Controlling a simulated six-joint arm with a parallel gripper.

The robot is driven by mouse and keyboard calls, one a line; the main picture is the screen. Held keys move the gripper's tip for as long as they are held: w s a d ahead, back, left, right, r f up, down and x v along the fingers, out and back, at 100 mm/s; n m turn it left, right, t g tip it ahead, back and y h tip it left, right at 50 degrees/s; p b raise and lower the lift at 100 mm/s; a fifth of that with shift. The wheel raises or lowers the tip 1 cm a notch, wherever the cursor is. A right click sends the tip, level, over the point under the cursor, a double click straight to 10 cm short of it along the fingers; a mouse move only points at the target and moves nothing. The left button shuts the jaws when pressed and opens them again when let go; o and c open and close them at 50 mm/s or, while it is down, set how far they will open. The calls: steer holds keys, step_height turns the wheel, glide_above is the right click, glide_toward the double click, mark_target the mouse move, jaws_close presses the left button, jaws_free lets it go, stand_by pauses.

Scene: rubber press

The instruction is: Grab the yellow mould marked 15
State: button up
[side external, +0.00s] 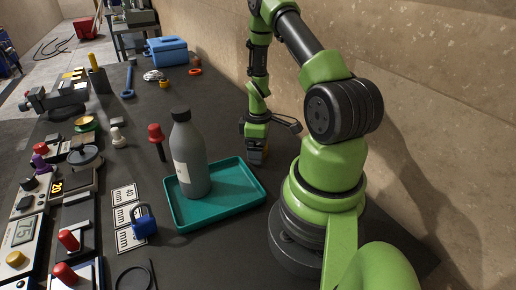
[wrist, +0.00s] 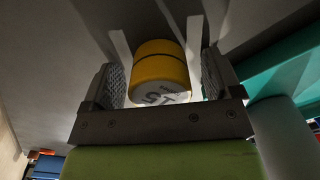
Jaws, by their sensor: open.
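The yellow mould (wrist: 160,68) is a short round cylinder with a dark groove around it. Its pale end face carries a dark marking that reads as an upside-down 15 in the wrist view. My gripper (wrist: 163,78) is open, with one jaw on each side of the mould and a narrow gap visible at each side. In the side view my gripper (side external: 256,153) is low over the table behind the teal tray, and it mostly hides the mould there.
The teal tray (side external: 236,193) with a grey bottle (side external: 188,155) stands close to my gripper. A red-handled tool (side external: 156,140) and a blue padlock-shaped item (side external: 144,221) lie farther left. A wall (side external: 440,110) runs along the right. The table behind the bottle has some free room.

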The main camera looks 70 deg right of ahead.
steer(key=c, duration=1.1)
